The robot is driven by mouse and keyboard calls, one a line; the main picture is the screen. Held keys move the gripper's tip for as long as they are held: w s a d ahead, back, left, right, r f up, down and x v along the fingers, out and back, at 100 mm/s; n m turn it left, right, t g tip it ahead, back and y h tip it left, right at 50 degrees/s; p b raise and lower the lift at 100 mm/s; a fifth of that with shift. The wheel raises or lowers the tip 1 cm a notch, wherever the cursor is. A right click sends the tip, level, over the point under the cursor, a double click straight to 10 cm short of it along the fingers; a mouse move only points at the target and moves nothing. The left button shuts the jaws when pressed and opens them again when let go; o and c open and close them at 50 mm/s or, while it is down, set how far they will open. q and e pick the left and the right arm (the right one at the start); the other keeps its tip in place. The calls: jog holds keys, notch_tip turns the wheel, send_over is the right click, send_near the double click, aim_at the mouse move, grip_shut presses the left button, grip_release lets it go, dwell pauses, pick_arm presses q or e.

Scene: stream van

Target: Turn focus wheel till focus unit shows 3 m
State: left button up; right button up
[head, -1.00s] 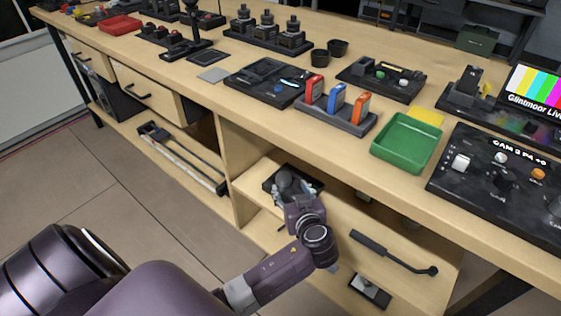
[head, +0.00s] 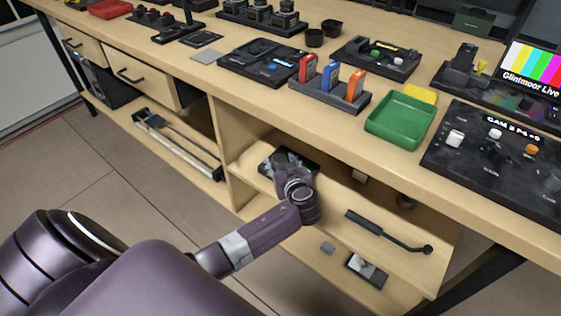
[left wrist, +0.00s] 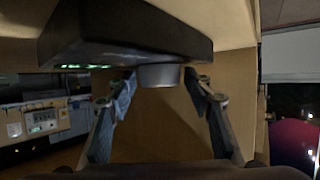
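The focus unit, a black box, sits in the open shelf bay under the worktop in the head view (head: 308,160), mostly hidden by my left gripper. In the left wrist view the dark box (left wrist: 125,35) spans the top, with a small lit green display (left wrist: 76,66) whose reading I cannot make out. A grey round focus wheel (left wrist: 158,76) sticks out below the box. My left gripper (left wrist: 163,79) is open, one finger on each side of the wheel, close to it; contact cannot be told. My right gripper is in neither view.
Above are the worktop's front edge, a green tray (head: 400,120) and a black control panel (head: 500,165). A tripod-like item (head: 180,145) lies on the lower left shelf.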

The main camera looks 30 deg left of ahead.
pick_arm(q)
jog(key=c, duration=0.8)
jog(key=shift+s+a+m+t+h+p, duration=0.15)
jog(key=shift+m+t+h+p, duration=0.2)
jog(key=shift+m, duration=0.25)
jog(key=shift+m+t+h, duration=0.55)
jog(key=shift+m+h, duration=0.05)
jog(key=shift+h, duration=0.15)
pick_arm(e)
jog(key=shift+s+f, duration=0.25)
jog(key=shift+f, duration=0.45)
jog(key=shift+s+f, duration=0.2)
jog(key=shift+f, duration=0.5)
pick_arm(q)
jog(key=o, duration=1.1)
